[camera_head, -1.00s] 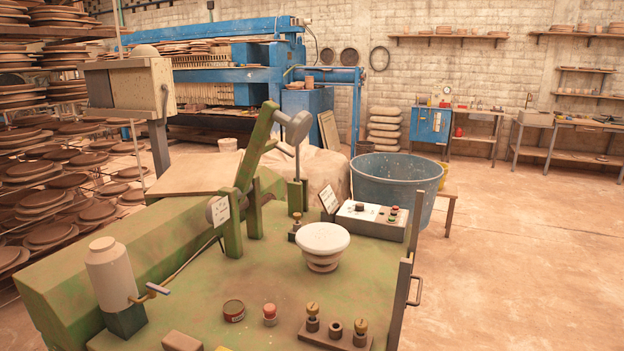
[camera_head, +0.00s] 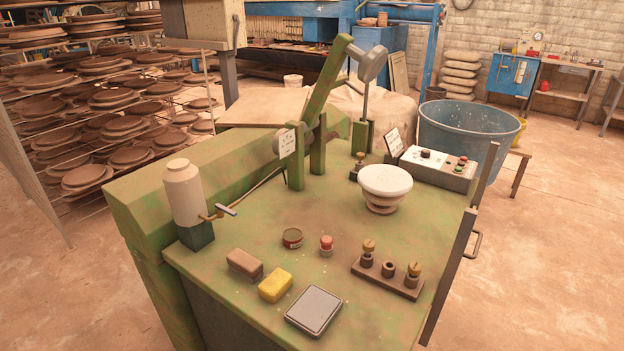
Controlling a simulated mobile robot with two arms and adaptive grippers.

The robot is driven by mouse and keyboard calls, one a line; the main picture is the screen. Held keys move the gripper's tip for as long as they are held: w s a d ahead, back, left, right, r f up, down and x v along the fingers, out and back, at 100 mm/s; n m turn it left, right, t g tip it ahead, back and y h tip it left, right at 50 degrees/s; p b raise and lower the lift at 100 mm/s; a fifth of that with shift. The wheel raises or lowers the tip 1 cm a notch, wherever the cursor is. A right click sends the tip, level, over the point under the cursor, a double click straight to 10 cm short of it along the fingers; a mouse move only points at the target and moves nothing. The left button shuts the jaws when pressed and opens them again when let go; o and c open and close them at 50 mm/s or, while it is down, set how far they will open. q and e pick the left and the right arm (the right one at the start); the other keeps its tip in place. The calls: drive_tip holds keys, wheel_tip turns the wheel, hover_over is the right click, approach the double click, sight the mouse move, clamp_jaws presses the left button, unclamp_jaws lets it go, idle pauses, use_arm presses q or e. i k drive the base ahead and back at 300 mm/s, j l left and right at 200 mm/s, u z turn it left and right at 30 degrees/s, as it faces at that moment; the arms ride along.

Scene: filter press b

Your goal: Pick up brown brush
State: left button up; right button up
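A brown block with a darker lower part (camera_head: 245,264), which looks like the brown brush, lies on the green machine table (camera_head: 350,240) near its front left. Its bristles are not clear at this size. A yellow sponge-like block (camera_head: 276,285) lies just to its right, a small gap apart. Neither of my grippers is in view.
A grey square pad (camera_head: 314,311) lies at the front edge. A round tin (camera_head: 292,238), a red-topped piece (camera_head: 326,246) and a rack of brass-topped pieces (camera_head: 388,275) stand behind. A white bottle (camera_head: 184,195) with a tap stands left.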

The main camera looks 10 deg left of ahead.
sight(243, 264)
drive_tip(key=i+j+z, duration=0.2)
drive_tip(key=j, duration=0.55)
drive_tip(key=j+z, duration=0.2)
drive_tip(key=j, duration=0.5)
drive_tip(key=k, duration=0.05)
